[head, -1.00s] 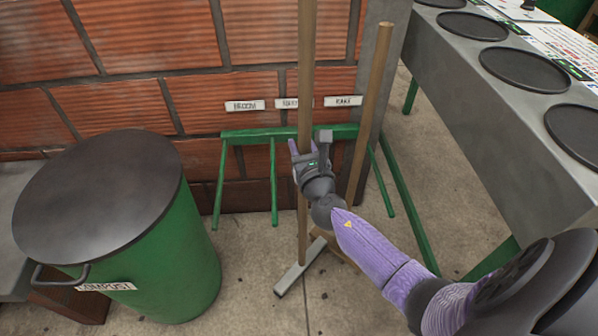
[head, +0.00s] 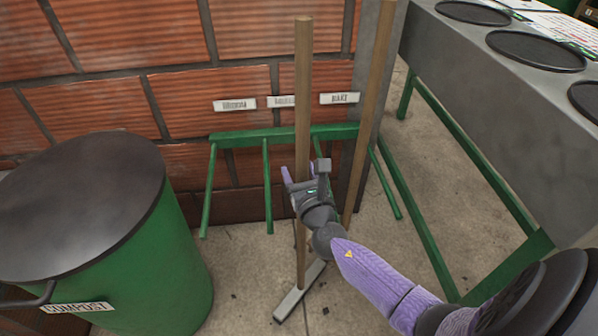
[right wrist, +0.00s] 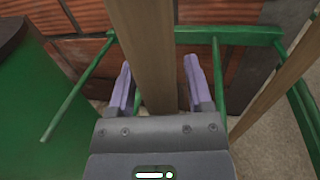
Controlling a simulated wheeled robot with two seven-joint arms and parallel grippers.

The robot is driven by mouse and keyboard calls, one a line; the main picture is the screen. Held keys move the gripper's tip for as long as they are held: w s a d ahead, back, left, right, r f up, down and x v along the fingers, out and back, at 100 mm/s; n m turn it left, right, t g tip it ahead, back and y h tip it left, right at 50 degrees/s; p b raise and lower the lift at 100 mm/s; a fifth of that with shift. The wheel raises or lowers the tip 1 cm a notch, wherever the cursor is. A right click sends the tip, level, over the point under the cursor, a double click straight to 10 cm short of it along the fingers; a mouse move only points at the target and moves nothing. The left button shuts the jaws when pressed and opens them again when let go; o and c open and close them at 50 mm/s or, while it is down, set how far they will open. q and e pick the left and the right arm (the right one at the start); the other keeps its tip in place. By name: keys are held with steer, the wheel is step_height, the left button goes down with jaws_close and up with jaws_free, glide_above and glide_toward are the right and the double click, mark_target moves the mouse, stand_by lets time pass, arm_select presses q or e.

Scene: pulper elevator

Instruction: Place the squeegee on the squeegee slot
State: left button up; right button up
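The squeegee stands nearly upright, with its long wooden handle (head: 303,90) in front of the rack's green bar and its grey head (head: 299,291) low at the floor. The rack (head: 235,138) has pegs and three labels; the middle label (head: 282,101), partly covered by the handle, is unreadable. My right gripper (head: 304,178) is around the handle at about peg height. In the right wrist view, the handle (right wrist: 150,50) passes between the spread purple fingers of my right gripper (right wrist: 157,85), with narrow gaps beside it. My left gripper is not in view.
A green compost bin (head: 165,270) stands at the left. A grey counter (head: 500,100) is at the right. A brick wall (head: 110,100) is behind.

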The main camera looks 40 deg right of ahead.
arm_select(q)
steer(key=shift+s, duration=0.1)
arm_select(e)
steer(key=shift+o, duration=0.2)
steer(key=shift+r, duration=0.25)
steer(key=p+v, duration=0.3)
steer(key=v, duration=0.8)
steer(key=s+f+m+g+y, duration=0.2)
steer(key=s+f+m+g, duration=1.25)
steer(key=s+f, duration=1.05)
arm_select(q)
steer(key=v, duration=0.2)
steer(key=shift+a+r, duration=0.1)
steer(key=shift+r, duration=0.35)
arm_select(e)
steer(key=s+a+f+m+g+y, duration=0.1)
steer(key=s+a+f+m+g, duration=0.1)
steer(key=s+m, duration=0.5)
steer(key=s+a+f+m+g+y, duration=0.2)
steer(key=s+m, duration=0.6)
steer(key=s, duration=0.6)
steer(key=shift+a+g, duration=0.5)
steer(key=shift+g, duration=0.05)
